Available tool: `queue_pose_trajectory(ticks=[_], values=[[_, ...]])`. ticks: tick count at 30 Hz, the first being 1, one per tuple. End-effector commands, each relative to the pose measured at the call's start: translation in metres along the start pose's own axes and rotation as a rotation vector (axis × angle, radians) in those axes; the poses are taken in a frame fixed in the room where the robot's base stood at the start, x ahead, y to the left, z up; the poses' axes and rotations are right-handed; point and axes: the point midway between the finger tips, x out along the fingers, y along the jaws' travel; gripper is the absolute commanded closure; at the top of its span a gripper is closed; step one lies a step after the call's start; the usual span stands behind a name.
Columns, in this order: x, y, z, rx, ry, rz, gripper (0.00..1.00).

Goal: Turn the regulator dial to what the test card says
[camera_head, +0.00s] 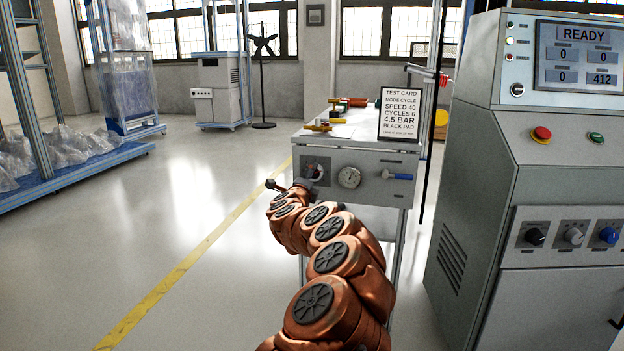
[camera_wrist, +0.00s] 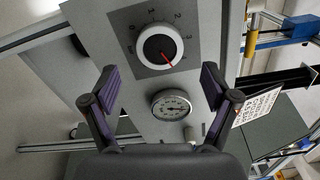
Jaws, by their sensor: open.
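The test card (camera_head: 400,114) stands on the bench top and reads mode cycle, speed 40, cycles 6, 4.5 bar, black pad; its last line is too small to read. The regulator dial (camera_wrist: 160,46) is on the bench's front panel: a black knob in a white ring, its red pointer aimed down-right in the wrist view. Numbers surround it, but I cannot read its setting. In the head view the dial (camera_head: 316,171) is partly behind my gripper (camera_head: 287,186). My gripper (camera_wrist: 159,73) is open and empty, its fingertips apart on either side below the knob in the wrist view.
A round pressure gauge (camera_head: 349,177) and a blue-handled valve (camera_head: 397,175) sit right of the dial. The grey control console (camera_head: 480,190), showing READY, stands at the right. A blue-framed rack (camera_head: 80,172) is at the left. The floor between is clear.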

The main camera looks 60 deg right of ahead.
Motion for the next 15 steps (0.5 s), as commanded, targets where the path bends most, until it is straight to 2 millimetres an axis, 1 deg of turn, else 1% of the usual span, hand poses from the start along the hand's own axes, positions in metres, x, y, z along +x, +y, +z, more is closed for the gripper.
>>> queue_pose_trajectory(ticks=[1, 11, 15], values=[[-0.006, 0.0, 0.001, 0.003, -0.003, 0.003, 0.14], [-0.037, 0.0, -0.001, 0.003, 0.001, 0.001, 0.14], [-0.051, 0.0, 0.001, 0.003, -0.004, 0.002, 0.14]])
